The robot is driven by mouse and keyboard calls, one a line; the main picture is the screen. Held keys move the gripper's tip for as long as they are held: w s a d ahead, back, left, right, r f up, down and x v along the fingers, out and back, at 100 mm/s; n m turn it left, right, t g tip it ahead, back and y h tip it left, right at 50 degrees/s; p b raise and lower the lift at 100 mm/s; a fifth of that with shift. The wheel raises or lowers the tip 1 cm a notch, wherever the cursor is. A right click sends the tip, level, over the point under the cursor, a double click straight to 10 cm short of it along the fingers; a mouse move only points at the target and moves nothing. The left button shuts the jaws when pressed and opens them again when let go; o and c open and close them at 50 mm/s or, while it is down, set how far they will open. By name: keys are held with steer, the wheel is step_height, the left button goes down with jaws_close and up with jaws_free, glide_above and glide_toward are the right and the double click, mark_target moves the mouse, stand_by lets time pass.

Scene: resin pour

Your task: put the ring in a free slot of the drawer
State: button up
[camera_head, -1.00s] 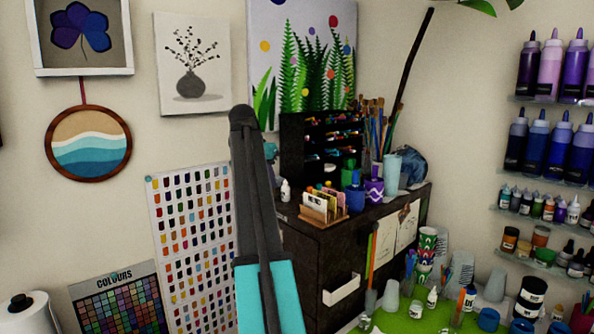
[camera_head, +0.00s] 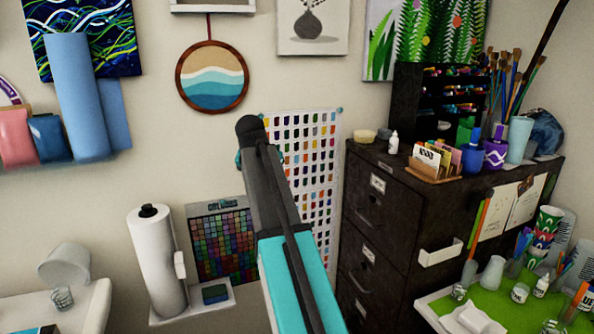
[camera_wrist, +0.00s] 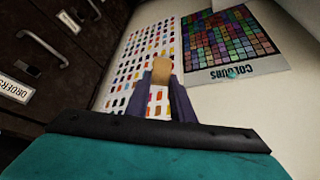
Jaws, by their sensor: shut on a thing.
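My gripper (camera_wrist: 164,98) is shut on a small tan piece with a rounded end (camera_wrist: 162,70), seen between the fingertips in the wrist view. It looks like the ring seen edge-on; no hole shows. The dark cabinet (camera_head: 392,222) stands right of my arm in the head view. Its labelled drawer fronts look shut, so no slots show. In the wrist view, drawer fronts (camera_wrist: 38,68) with pull handles are at the left, one labelled "ORDERS". My gripper is apart from them. In the head view my arm hides the fingers.
A colour-swatch poster (camera_head: 318,150) and a colour chart (camera_head: 222,245) are on the wall by the cabinet. A paper roll (camera_head: 158,262) stands left of my arm. Cups and bottles crowd the green-topped table (camera_head: 450,306) at right. A white holder (camera_head: 440,252) sticks out from the cabinet.

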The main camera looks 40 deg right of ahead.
steer(key=s+a+f+n+t+y+b, duration=0.1)
steer(key=a+f+n, duration=0.3)
steer(key=a, duration=1)
steer(key=s+a+f+n+y+b, duration=0.2)
steer(key=s+a+f+n+y, duration=0.1)
steer(key=a+f, duration=0.8)
steer(key=s+a+n, duration=0.1)
steer(key=a+n, duration=0.1)
steer(key=a, duration=0.1)
steer(key=shift+a+t, duration=0.4)
